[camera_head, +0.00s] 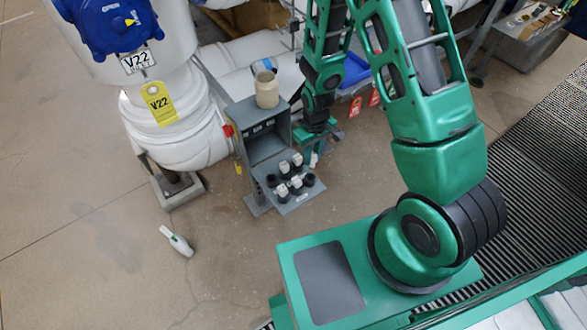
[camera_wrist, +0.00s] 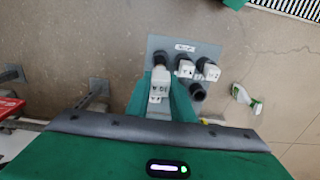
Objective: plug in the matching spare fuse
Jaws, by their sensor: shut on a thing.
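My gripper (camera_wrist: 160,105) is shut on a white fuse (camera_wrist: 158,82) whose face seems to read "10 A". In the wrist view the fuse is between the green fingers, in front of a black socket (camera_wrist: 160,58); I cannot tell whether they touch. The grey panel (camera_wrist: 215,49) carries two more white fuses, a middle one (camera_wrist: 184,68) and a right one (camera_wrist: 208,70), and an open black socket (camera_wrist: 197,91). In the head view my gripper (camera_head: 315,150) is just right of the panel (camera_head: 298,203), which bears several white fuses and black sockets; the fingertips are partly hidden.
A grey cabinet (camera_head: 266,146) stands behind the panel, with a cream jar (camera_head: 266,90) on top. A white and green bottle (camera_head: 177,241) lies on the floor, left. White piping with a blue valve (camera_head: 108,25) is at upper left. The floor in front is clear.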

